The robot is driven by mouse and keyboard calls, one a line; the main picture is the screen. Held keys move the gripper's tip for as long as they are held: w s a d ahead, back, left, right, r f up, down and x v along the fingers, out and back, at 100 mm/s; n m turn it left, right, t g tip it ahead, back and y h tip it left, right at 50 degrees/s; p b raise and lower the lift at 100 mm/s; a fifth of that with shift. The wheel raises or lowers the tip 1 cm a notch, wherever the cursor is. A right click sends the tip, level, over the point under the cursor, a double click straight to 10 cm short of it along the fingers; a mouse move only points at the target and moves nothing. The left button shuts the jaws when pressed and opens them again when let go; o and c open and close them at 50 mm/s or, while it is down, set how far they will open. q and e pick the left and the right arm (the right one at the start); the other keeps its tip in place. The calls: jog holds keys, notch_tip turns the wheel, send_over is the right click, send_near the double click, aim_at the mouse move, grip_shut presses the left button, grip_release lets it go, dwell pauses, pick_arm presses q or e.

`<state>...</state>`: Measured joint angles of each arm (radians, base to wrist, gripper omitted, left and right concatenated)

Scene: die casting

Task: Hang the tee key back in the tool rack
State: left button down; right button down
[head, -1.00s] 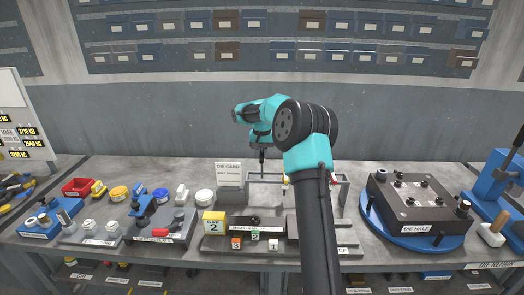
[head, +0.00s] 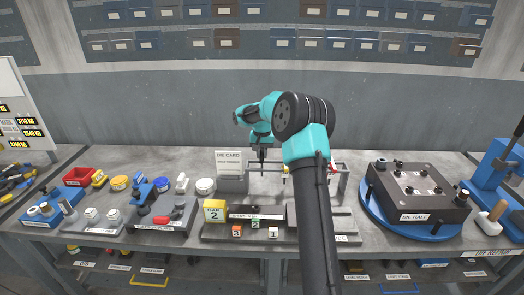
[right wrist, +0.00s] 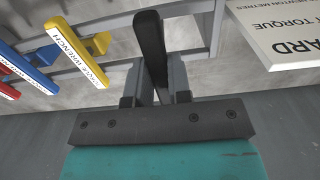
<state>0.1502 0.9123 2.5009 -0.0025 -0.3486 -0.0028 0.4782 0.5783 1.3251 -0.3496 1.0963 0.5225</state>
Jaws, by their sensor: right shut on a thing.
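My right gripper (head: 262,152) is above the back of the bench, at the grey tool rack (head: 345,183), just right of the die card. In the right wrist view, the gripper (right wrist: 152,92) is shut on a long black bar (right wrist: 149,45), which looks like the tee key's handle. The key's lower part is hidden there; a thin dark shape shows under the gripper in the head view. The rack's grey rail (right wrist: 118,24) runs beside the bar. Whether the key touches the rack, I cannot tell. My left gripper is not in view.
Yellow (right wrist: 88,47), blue (right wrist: 36,60) and red (right wrist: 8,92) labelled handles sit on the rack. The die card (head: 229,162) stands close by the gripper. A yellow gap block (head: 214,211) and numbered blocks are in front; the die half (head: 415,192) is at right.

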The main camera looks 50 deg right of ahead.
jog(key=shift+f, duration=2.05)
jog(key=c, duration=1)
grip_release()
notch_tip(320, 180, up, 18)
jog(key=shift+f, duration=0.25)
